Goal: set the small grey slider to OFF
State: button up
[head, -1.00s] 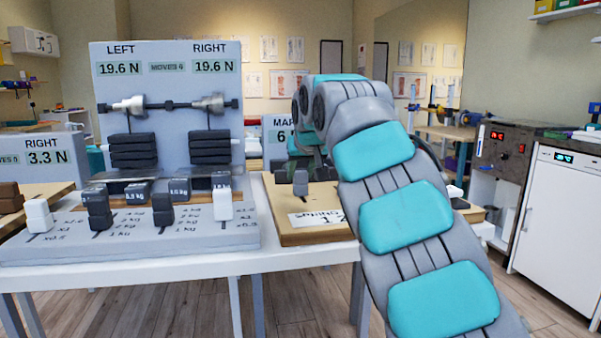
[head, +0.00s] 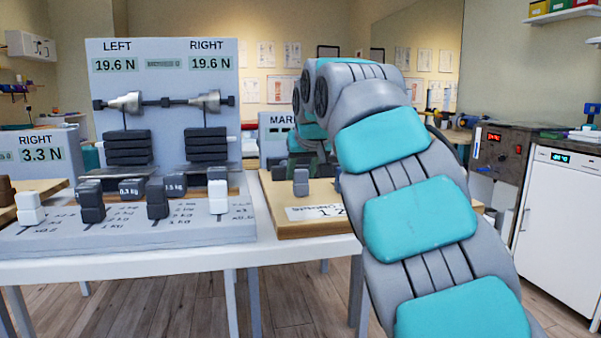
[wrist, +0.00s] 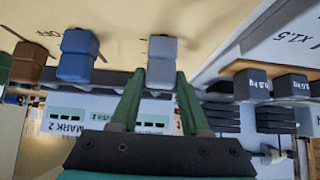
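The small grey slider (head: 301,182) stands upright on the wooden board behind the white label card. It also shows in the wrist view (wrist: 161,62), with a blue slider beside it to the left. My gripper (wrist: 158,74) is open, its two green fingers apart, with the grey slider showing between their tips. I cannot tell whether the fingers touch it. In the head view my arm hides most of the gripper.
The blue slider (wrist: 77,56) and a brown slider (wrist: 28,63) stand on the same board. To the left in the head view, a grey panel (head: 130,238) carries white and black sliders before a LEFT/RIGHT display (head: 160,75). A MARK display stands behind the board.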

jog(key=o, duration=0.4)
jog(key=shift+s+r, duration=0.1)
jog(key=v, duration=0.7)
jog(key=shift+s+d+r, duration=0.15)
jog(key=shift+s+r, duration=0.05)
jog(key=shift+s, duration=0.05)
